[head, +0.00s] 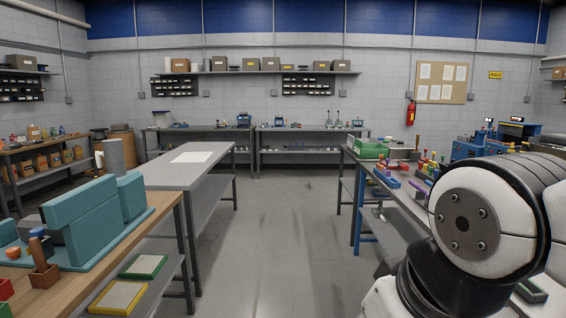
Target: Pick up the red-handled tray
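I cannot clearly pick out a red-handled tray in the head view. Small red parts (386,168) show on the right-hand bench among blue and other coloured items, but they are too small to tell whether any is a tray handle. A red object (5,288) is cut off at the left edge of the near wooden bench. My gripper is out of view. Only a white and black part of my arm shows at the lower right, and it hides part of the right bench.
A teal machine (95,215) stands on the wooden bench (165,203) at left. Green-edged (143,266) and yellow-edged (118,297) flat items lie on the shelf below. A grey table (160,179) holds a white sheet. The floor aisle (285,235) is clear.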

